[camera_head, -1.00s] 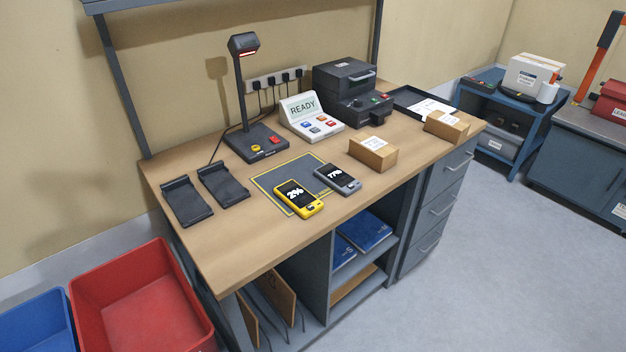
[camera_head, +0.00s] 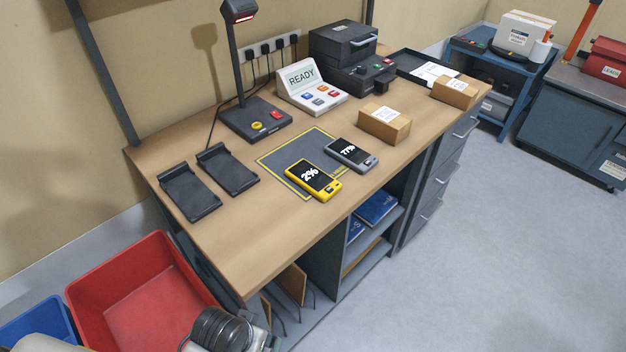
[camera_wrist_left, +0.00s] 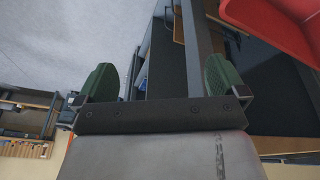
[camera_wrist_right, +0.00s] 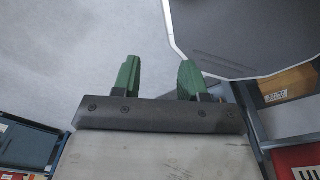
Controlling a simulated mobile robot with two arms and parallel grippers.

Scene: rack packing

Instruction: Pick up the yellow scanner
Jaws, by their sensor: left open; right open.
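The yellow scanner (camera_head: 313,180) lies face up on the desk, its screen reading 2%. It rests on the front part of a grey mat (camera_head: 283,160) with a yellow border. A grey scanner (camera_head: 351,154) reading 77% lies just behind and to the right of it. My left gripper shows in the left wrist view (camera_wrist_left: 160,85) with its green fingers apart and nothing between them. My right gripper (camera_wrist_right: 160,80) is also open and empty in the right wrist view. In the head view, part of my arm shows at the bottom left, well away from the scanner.
Two black cradles (camera_head: 190,192) lie left of the mat. A lamp-like stand (camera_head: 256,119), a READY console (camera_head: 312,88) and a black printer (camera_head: 350,62) stand behind. A small carton (camera_head: 384,124) sits to the right. A red bin (camera_head: 140,290) stands on the floor. The desk's front left is clear.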

